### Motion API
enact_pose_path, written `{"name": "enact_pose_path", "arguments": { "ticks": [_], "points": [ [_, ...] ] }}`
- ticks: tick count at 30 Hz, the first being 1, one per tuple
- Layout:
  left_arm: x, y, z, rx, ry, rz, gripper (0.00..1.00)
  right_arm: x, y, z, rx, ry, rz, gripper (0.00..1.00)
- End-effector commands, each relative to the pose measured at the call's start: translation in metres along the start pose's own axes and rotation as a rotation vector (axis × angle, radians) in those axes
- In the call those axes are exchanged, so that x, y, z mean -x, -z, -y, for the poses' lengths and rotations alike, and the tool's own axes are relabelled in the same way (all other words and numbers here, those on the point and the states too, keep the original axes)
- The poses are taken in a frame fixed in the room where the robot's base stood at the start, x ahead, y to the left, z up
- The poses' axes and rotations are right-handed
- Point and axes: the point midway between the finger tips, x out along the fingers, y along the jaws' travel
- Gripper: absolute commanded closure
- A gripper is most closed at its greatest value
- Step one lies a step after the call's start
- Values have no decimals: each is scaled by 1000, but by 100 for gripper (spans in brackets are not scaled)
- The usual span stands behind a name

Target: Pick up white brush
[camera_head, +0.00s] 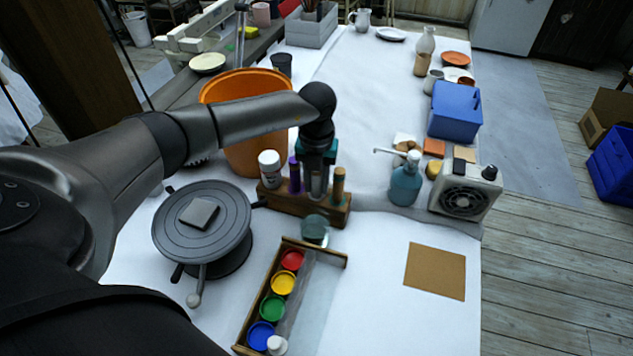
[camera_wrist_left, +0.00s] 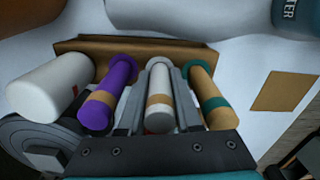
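The white brush (camera_wrist_left: 158,85), with a tan band, stands in a wooden holder (camera_wrist_left: 130,48) between a purple brush (camera_wrist_left: 120,75) and a teal-and-tan brush (camera_wrist_left: 203,85) in the left wrist view. My left gripper (camera_head: 317,182) points down over the holder (camera_head: 295,203) in the head view. Its two fingers are apart, one on each side of the white brush, with narrow gaps seeming to show between. The gripper largely hides the white brush in the head view. My right gripper is in neither view.
A white bottle (camera_head: 269,167) stands at the holder's left end. A grey turntable (camera_head: 180,242) is left, a paint tray (camera_head: 252,312) in front. A teal bottle (camera_head: 405,182) and a fan box (camera_head: 466,194) are right. The front right is clear around a brown square (camera_head: 435,271).

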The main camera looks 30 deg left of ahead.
Motion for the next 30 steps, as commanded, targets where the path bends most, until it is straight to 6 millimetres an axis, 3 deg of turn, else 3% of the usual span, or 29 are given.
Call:
{"name": "enact_pose_path", "arguments": {
  "ticks": [1,8,23,30],
  "points": [
    [0,0,0,0,0,0,74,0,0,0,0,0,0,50],
    [0,0,0,0,0,1,100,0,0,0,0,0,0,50],
    [3,0,0,0,0,1,100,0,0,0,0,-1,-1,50],
    [26,-1,0,1,1,4,100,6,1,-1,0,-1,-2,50]
  ]
}}
